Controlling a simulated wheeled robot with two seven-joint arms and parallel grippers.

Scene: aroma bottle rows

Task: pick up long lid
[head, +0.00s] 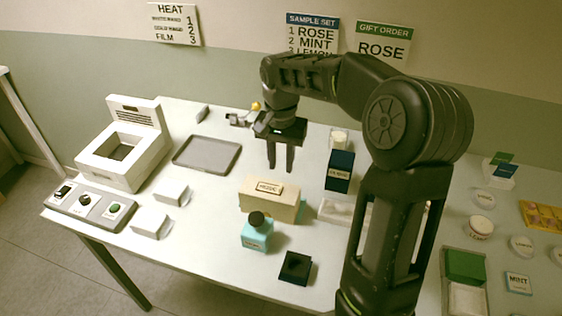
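My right gripper (280,163) hangs pointing down over the back middle of the table. Its two dark fingers are apart with nothing between them. In front of it and a little lower in the picture is a long tan box-shaped piece (269,207) with a label plate on top. It may be the long lid, but I cannot tell for certain. A long white open tray (334,212) lies right of it, partly hidden behind my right arm. My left gripper is not in view.
A teal bottle (257,235) with a dark cap stands in front of the tan piece, near a black square holder (295,268). A dark blue box (339,170) stands to the right. A grey tray (207,154) and a white machine (125,150) are left.

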